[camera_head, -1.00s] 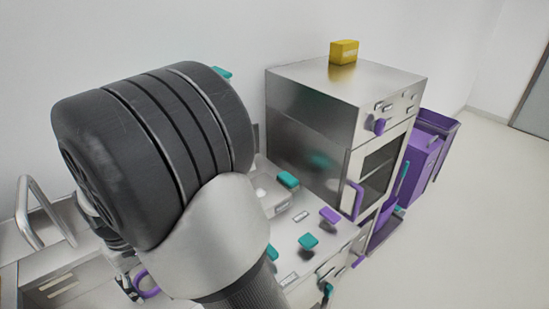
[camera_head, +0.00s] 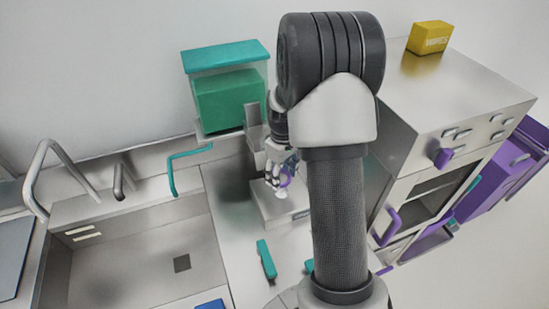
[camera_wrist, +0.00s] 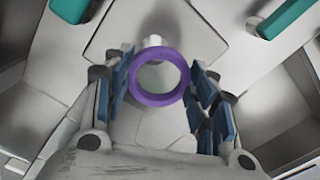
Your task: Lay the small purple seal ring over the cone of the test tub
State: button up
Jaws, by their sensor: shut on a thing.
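The small purple seal ring (camera_wrist: 160,99) is between the blue-padded fingers of my gripper (camera_wrist: 160,72) in the wrist view. My gripper is shut on it. In the head view my gripper (camera_head: 281,178) hangs above the test tub (camera_head: 291,219), a low grey metal box, and part of the ring (camera_head: 287,178) shows purple. The pale cone (camera_head: 282,194) stands on the tub, just below the fingers. In the wrist view a pale rounded end of the cone (camera_wrist: 154,41) shows just beyond the ring's upper edge. The ring is not around it; the gap in height is unclear.
A green box with a teal lid (camera_head: 225,57) stands behind the counter. A sink (camera_head: 130,265) is at left. An oven (camera_head: 455,105) with a yellow box (camera_head: 430,37) on top stands at right. A teal handle (camera_head: 266,259) lies in front of the tub.

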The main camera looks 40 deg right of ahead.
aim_at(284, 191)
jog(key=shift+s+d+f, duration=0.1)
jog(key=shift+d, duration=0.3)
jog(key=shift+f+b, duration=1.8)
jog(key=shift+f, duration=0.55)
jog(key=shift+f+b, duration=0.45)
jog(key=shift+f, duration=0.45)
jog(key=o, duration=1)
jog(key=shift+c, duration=0.2)
jog(key=shift+r, duration=0.1)
notch_tip(284, 191, up, 12)
